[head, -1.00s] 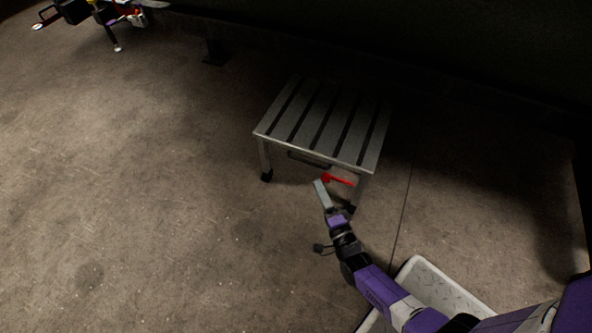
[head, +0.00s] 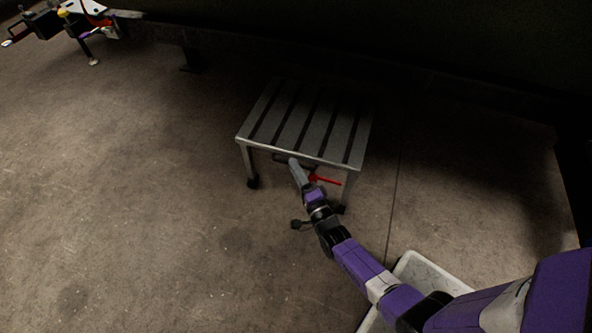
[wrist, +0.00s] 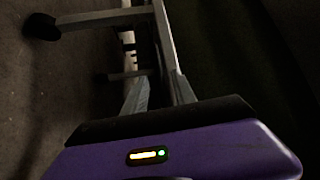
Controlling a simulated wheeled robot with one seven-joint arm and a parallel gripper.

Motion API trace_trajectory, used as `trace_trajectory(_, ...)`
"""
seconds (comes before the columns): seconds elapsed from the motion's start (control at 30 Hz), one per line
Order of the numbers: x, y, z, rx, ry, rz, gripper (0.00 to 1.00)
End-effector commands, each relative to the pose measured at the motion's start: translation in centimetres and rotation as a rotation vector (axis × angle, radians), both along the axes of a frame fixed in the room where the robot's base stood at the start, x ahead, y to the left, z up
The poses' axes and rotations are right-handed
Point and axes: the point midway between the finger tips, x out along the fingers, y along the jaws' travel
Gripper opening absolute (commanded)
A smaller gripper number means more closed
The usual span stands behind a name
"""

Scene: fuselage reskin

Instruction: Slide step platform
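The step platform (head: 318,120) is a low grey metal step with a slatted top, standing on legs with dark feet. A dark handle bar (head: 278,157) sits under its front edge, and a red lever (head: 326,180) is right of my gripper. My gripper (head: 293,162) is at the front edge, close to the handle. In the wrist view, its two grey fingers (wrist: 160,90) look spread apart, with the platform's rim and legs (wrist: 105,17) beyond them. The handle is partly hidden by the fingers in the head view, and I cannot tell whether they touch it.
A pale tray-like surface (head: 432,274) lies under my arm at lower right. A dark body overhangs the platform's back. A stand with purple and red parts (head: 82,22) is at upper left. The concrete floor left of the platform (head: 130,190) is clear.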

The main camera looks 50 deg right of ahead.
Motion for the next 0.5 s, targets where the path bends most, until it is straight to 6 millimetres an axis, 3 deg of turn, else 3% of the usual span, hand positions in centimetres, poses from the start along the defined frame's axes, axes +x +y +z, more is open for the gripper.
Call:
trace_trajectory(0.07,-0.01,0.00,0.01,0.000,0.000,0.000,0.33)
trace_trajectory(0.23,-0.03,0.00,0.00,0.000,0.000,0.000,0.01)
trace_trajectory(0.5,-0.05,0.01,-0.02,0.000,0.001,0.000,0.00)
